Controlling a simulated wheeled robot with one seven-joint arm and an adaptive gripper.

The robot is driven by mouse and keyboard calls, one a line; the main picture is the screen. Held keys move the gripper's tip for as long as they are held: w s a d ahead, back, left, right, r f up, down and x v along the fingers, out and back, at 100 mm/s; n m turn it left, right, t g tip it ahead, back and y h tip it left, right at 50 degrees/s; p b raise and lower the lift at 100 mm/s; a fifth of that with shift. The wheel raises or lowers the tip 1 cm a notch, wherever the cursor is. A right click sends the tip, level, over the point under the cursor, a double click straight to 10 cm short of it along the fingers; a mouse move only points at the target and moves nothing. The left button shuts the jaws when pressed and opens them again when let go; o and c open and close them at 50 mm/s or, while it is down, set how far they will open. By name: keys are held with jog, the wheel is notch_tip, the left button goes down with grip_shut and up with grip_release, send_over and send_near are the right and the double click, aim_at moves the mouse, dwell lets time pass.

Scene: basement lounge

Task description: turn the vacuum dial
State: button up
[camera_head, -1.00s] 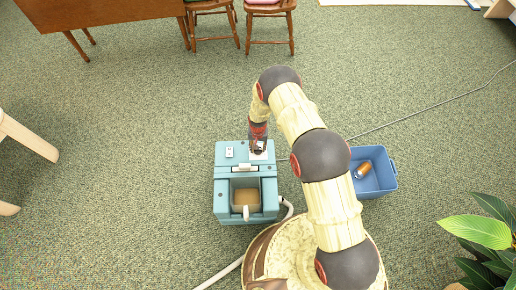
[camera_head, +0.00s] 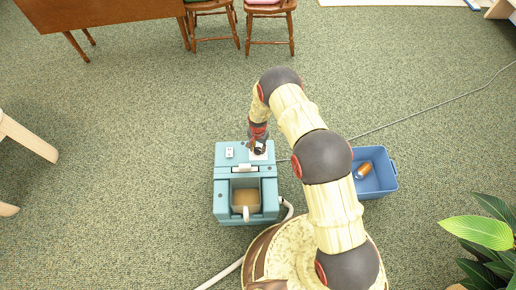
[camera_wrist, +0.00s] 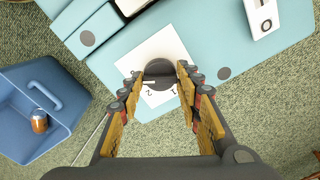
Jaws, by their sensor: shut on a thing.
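The vacuum (camera_head: 228,172) is a light-blue box on the carpet, with an open bay holding a tan container (camera_head: 245,198) at its front. In the wrist view its top (camera_wrist: 115,57) fills the upper part. The dial (camera_wrist: 160,68) is a dark round knob on a white square plate (camera_wrist: 178,45) with numerals, a 2 and a 1 visible. My gripper (camera_wrist: 159,78) has its yellow-and-dark fingers on both sides of the dial and is shut on it. In the head view my gripper (camera_head: 258,148) hides most of the dial and part of the plate.
A blue bin (camera_head: 379,180) with an orange-brown canister (camera_head: 363,170) stands right of the vacuum. A white rocker switch (camera_head: 229,152) sits on the vacuum's top. A hose (camera_head: 222,272) and a cord (camera_head: 420,108) cross the carpet. A plant (camera_head: 485,235) is at right.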

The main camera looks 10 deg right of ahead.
aim_at(258, 149)
jog(key=o, duration=1.1)
jog(key=shift+c, duration=0.2)
jog(key=shift+o, duration=0.5)
notch_tip(258, 149, up, 12)
